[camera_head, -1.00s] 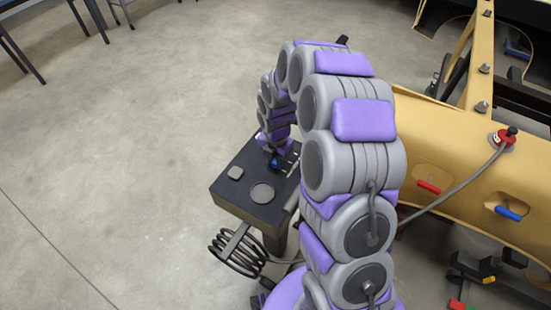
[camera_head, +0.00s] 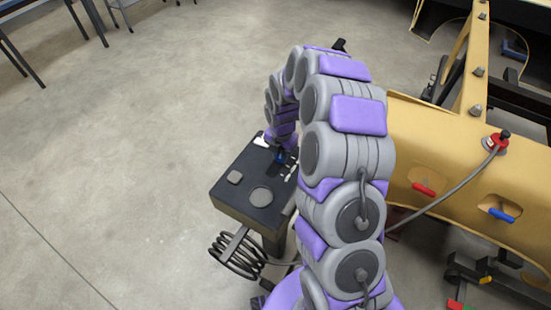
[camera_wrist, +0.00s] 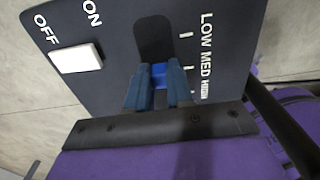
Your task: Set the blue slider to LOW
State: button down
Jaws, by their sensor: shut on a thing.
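The blue slider (camera_wrist: 159,70) sits in a dark slot (camera_wrist: 154,38) on a black control box (camera_head: 233,203). The labels LOW, MED and HIGH (camera_wrist: 204,55) run beside the slot in the wrist view. The slider is about level with the MED mark, and the slot is empty toward LOW. My gripper (camera_wrist: 158,80) has its two blue-grey fingers on either side of the slider, shut on it. The fingers hide part of the slider and the HIGH end of the slot. In the head view my gripper (camera_head: 281,155) is over the far part of the box.
A white rocker switch (camera_wrist: 77,58) marked ON and OFF is beside the slot. A yellow machine (camera_head: 435,150) with red and blue handles stands at right. Open floor lies left.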

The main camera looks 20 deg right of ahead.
jog(key=w+d+p, duration=0.1)
jog(key=w+d, duration=0.1)
jog(key=w, duration=0.1)
jog(key=shift+d+r, duration=0.1)
jog(key=shift+d, duration=0.25)
jog(key=shift+a, duration=0.1)
jog(key=c, duration=1.5)
grip_release()
jog(key=o, duration=0.5)
jog(key=shift+w+d, duration=0.1)
jog(key=shift+d, duration=0.1)
notch_tip(320, 180, up, 17)
jog(key=p, duration=0.2)
